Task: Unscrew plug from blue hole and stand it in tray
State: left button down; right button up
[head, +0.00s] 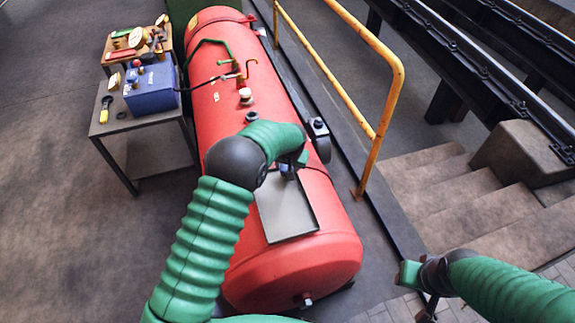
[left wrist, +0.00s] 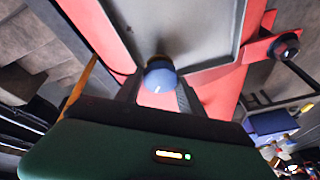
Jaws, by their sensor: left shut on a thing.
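My left gripper (head: 288,172) is over the far edge of the grey tray (head: 290,215), which sits on top of the red tank. In the left wrist view the gripper (left wrist: 160,88) is shut on a plug (left wrist: 160,76) with a blue round head, held between both fingers. The plug is beside the rim of the tray (left wrist: 195,30); whether it touches the tray is hidden. My arm covers part of the tank, and I cannot make out the blue hole for sure. My right gripper (head: 427,300) is low at the right, its jaws unclear.
The red tank (head: 290,265) carries a white-topped fitting (head: 245,97), a dark fitting (head: 251,116) and pipes. A side table (head: 120,125) holds a blue box (head: 151,90) and gauges. A yellow rail (head: 385,110) and steps (head: 440,195) stand at right.

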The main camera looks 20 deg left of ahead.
pick_arm(q)
jog(key=shift+a, duration=0.1)
jog(key=shift+s+f, duration=0.2)
jog(key=shift+f, duration=0.1)
jog(key=c, duration=0.6)
grip_release()
jog(key=shift+c, duration=0.2)
jog(key=shift+c, duration=1)
